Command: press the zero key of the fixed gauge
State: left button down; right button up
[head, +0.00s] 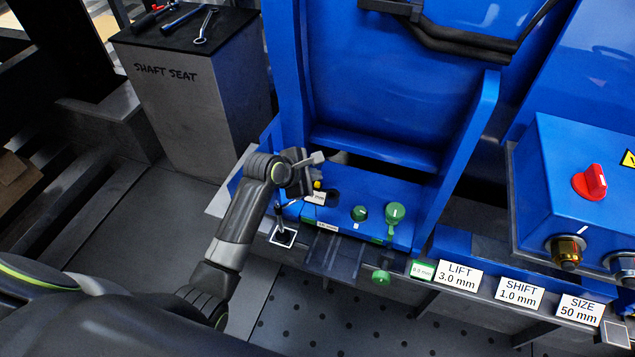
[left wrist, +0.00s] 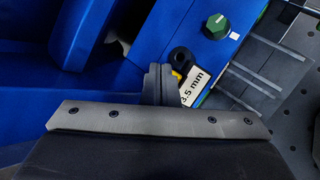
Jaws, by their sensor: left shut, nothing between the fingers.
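The fixed gauge sits on the blue bed of the machine, with a white readout (head: 318,198) that reads 3.5 mm in the left wrist view (left wrist: 192,88). A small yellow key (head: 317,185) shows at the readout's edge; it also shows in the left wrist view (left wrist: 175,73), partly hidden by my fingers. A black round part (left wrist: 180,56) is beside it. My left gripper (head: 306,187) is shut and empty, its fingertips (left wrist: 160,82) right beside the yellow key. I cannot tell whether they touch it. My right gripper is out of view.
Green knobs (head: 395,213) stand right of the gauge. A control box with a red switch (head: 590,182) is at the right, above labels for lift, shift and size. A grey SHAFT SEAT pedestal (head: 185,100) holds tools at the upper left. Blue machine walls rise behind the gauge.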

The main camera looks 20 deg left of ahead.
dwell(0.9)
pick_arm(q)
jog(key=shift+f+p, duration=0.3)
jog(key=shift+p, duration=0.15)
jog(key=shift+f, duration=0.15)
jog(key=shift+f, duration=0.45)
dwell(0.3)
dwell(0.3)
jog(key=shift+r+p, duration=0.9)
jog(key=shift+p, duration=0.65)
